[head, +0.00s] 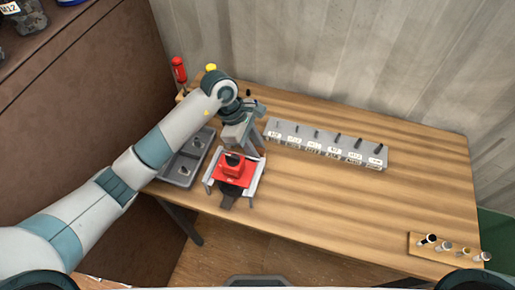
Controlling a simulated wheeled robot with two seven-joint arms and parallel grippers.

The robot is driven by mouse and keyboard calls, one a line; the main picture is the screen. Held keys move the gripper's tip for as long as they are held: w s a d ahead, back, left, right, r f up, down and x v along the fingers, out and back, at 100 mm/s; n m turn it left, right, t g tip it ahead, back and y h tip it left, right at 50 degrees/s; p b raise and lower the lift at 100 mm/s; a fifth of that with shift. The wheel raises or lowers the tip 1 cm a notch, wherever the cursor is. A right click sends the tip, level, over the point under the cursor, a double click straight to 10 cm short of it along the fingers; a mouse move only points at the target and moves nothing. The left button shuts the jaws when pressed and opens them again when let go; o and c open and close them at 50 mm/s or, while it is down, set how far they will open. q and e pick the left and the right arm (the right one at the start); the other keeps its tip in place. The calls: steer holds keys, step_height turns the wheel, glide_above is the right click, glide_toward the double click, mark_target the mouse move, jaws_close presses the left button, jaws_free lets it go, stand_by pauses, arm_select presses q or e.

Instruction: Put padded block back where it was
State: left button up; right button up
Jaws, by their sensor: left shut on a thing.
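The padded block appears to be the red block (231,179) with a dark part on top, near the front left of the wooden table. My left gripper (234,172) reaches over the table from the left. Its pale fingers seem to lie along both sides of the red block, shut on it. A dark piece shows just in front of the block. Whether the block touches the table is hard to tell. My right gripper is out of view.
A grey tray (175,171) with small parts lies left of the gripper. A grey rack (325,148) of labelled slots stands behind right. A red-handled tool (179,70) stands at the back left. A small wooden board (415,246) with several cylinders is front right. The table's middle (350,205) is clear.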

arm_select(q)
steer(key=shift+f, duration=0.1)
steer(key=o, duration=1)
steer(key=shift+w+a+r, duration=0.1)
steer(key=shift+r, duration=0.15)
steer(key=shift+b+v, duration=1.65)
steer(key=shift+v, duration=1.95)
